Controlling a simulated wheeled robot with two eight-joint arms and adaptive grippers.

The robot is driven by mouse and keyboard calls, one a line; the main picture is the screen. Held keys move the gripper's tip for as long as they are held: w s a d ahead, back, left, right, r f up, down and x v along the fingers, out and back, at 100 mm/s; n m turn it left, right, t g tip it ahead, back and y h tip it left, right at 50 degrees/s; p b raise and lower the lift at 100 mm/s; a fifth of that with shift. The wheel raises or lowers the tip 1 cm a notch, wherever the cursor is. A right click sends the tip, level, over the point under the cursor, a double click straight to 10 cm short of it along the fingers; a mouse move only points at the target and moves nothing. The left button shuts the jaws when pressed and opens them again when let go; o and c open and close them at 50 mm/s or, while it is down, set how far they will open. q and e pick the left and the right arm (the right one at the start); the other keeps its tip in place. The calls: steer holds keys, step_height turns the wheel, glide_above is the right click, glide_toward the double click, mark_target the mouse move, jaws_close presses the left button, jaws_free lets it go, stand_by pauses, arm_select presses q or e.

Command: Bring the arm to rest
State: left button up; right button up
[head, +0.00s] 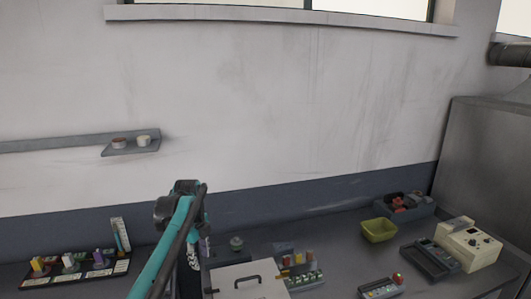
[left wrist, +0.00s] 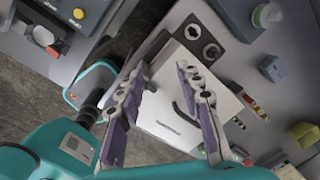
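My left arm (head: 172,246) rises from the bottom edge in the head view, left of the middle, bent at a dark joint near its top. In the left wrist view my left gripper (left wrist: 164,73) has its two purple-and-grey fingers spread apart, with nothing between them. Behind the fingers is a white box (left wrist: 165,123) with a dark handle; it also shows in the head view (head: 236,275), just right of the arm. The fingers partly cover the box, and I cannot tell their height above it. My right gripper is in neither view.
A black tray (head: 75,279) with small coloured items lies at the left. A yellow-green bin (head: 379,231), a blue-grey bin (head: 418,211) and a cream device (head: 469,246) stand at the right. A wall shelf (head: 131,150) holds two small pots.

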arm_select(q)
steer(key=s+d+n+t+b, duration=0.25)
steer(key=s+n, duration=0.95)
steer(key=s, duration=0.6)
steer(key=s+f+n+t+b, duration=0.2)
steer(key=s+f+n+t, duration=0.1)
steer(key=s+f+n, duration=0.7)
steer(key=s+f, duration=0.1)
steer(key=s, duration=0.2)
steer(key=shift+s+b, duration=0.25)
steer(key=shift+b, duration=0.15)
